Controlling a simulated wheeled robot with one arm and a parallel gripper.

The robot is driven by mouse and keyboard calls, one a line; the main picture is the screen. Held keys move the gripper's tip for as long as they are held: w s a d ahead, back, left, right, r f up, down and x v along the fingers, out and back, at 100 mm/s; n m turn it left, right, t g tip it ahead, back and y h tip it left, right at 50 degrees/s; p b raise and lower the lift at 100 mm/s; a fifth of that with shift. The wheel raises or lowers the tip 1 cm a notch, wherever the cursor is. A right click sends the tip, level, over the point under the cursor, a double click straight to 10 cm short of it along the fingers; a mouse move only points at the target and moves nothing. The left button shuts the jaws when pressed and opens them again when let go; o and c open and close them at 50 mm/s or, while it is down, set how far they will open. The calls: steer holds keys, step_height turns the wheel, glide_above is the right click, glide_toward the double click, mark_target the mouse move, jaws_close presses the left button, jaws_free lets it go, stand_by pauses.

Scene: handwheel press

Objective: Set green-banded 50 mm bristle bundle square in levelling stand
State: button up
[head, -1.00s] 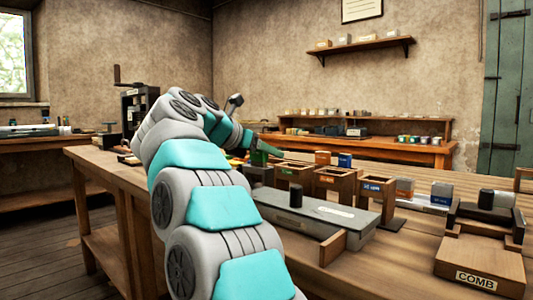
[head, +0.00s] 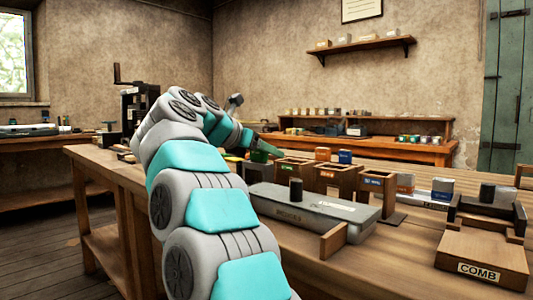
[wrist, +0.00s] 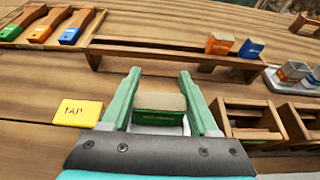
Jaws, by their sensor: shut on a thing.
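My gripper (wrist: 158,100), with pale green fingers, is shut on the green-banded bristle bundle (wrist: 160,103). The bundle's tan top and green band show between the fingers in the wrist view. In the head view the gripper (head: 262,149) is beyond my arm, near the left end of a row of open-topped wooden boxes. The green-marked box (head: 293,170) is closest to it. In the wrist view a box (wrist: 252,122) stands just right of the gripper, apart from the bundle. I cannot tell which thing is the levelling stand. The bundle's lower end is hidden.
A yellow TAP block (wrist: 78,113) lies left of the gripper. A low wooden rail (wrist: 165,60) runs beyond it, with an orange block (wrist: 219,43) and a blue block (wrist: 251,48). A grey plate (head: 315,210) and a COMB box (head: 485,262) stand on the bench.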

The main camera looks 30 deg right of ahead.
steer(key=o, duration=1.4)
steer(key=shift+v, duration=3.95)
